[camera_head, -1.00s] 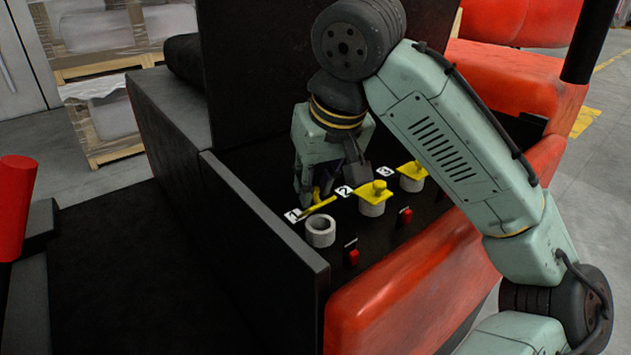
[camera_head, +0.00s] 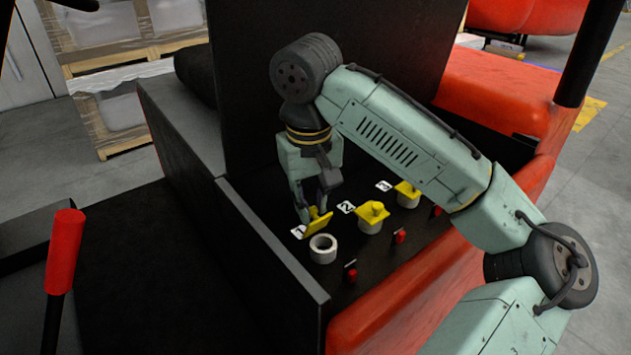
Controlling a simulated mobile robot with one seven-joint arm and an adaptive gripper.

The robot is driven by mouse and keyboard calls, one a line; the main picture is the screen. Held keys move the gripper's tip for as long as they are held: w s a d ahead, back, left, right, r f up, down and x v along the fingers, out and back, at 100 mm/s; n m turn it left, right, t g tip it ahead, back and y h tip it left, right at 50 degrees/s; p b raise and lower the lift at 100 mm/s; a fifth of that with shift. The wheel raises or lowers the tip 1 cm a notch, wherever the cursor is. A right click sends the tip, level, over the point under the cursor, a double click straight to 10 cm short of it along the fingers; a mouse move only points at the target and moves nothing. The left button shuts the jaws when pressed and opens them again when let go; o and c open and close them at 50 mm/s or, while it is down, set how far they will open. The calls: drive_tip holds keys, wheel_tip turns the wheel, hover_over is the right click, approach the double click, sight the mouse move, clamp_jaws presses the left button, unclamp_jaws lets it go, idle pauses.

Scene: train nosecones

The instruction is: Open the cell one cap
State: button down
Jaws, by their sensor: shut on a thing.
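The cell one cap is a yellow plate (camera_head: 318,226) tilted up on edge behind the white round cell one opening (camera_head: 323,249). The opening is uncovered and its hollow inside shows. My gripper (camera_head: 317,212) points down at the cap from behind and is shut on it. The fingers hide part of the cap. A label "1" (camera_head: 298,232) lies on the black panel to the left of the cap.
Cell two's yellow cap (camera_head: 372,212) and cell three's yellow cap (camera_head: 407,190) sit flat on their white necks to the right. Small red switches (camera_head: 399,236) stand in front. A black side wall (camera_head: 262,247) bounds the panel at left; a red lever (camera_head: 64,250) stands farther left.

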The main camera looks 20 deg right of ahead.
drive_tip(key=shift+w+a+g+p, duration=0.1)
drive_tip(key=shift+w+g+p, duration=0.2)
drive_tip(key=shift+p, duration=0.25)
drive_tip(key=c, duration=1.5)
unclamp_jaws()
drive_tip(key=shift+o, duration=0.2)
wheel_tip(320, 180, up, 12)
drive_tip(key=shift+s+a, duration=0.3)
drive_tip(key=shift+a, duration=0.1)
